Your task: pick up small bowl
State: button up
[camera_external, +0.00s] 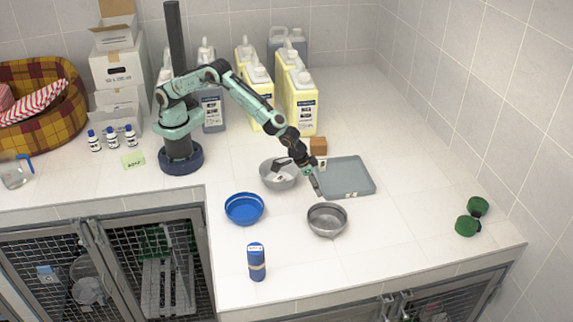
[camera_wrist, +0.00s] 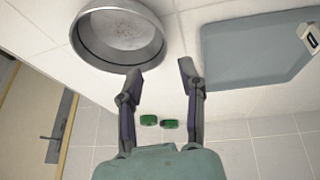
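Two grey metal bowls and one blue bowl are on the counter. The front metal bowl (camera_external: 327,220) sits just in front of my gripper (camera_external: 317,186), and it fills the upper left of the wrist view (camera_wrist: 118,38). The other metal bowl (camera_external: 275,180) is behind and left, partly hidden by my arm. The blue bowl (camera_external: 244,209) is to the left. In the wrist view my gripper (camera_wrist: 160,76) is open and empty, with its left fingertip near the front bowl's rim. I cannot tell whether they touch.
A shallow grey tray (camera_external: 352,175) lies close to the right of my gripper. Two green items (camera_external: 467,225) are far right. A brown block (camera_external: 318,146) and yellow jugs (camera_external: 303,103) stand behind. The counter right of the front bowl is clear.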

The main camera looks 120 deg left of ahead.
aim_at(322, 207)
jog(key=x, duration=0.5)
jog(key=s+x, duration=0.1)
jog(key=x, duration=0.2)
jog(key=shift+s+d+f, duration=0.1)
jog(key=shift+d+f, duration=0.1)
jog(key=shift+f, duration=0.1)
grip_shut()
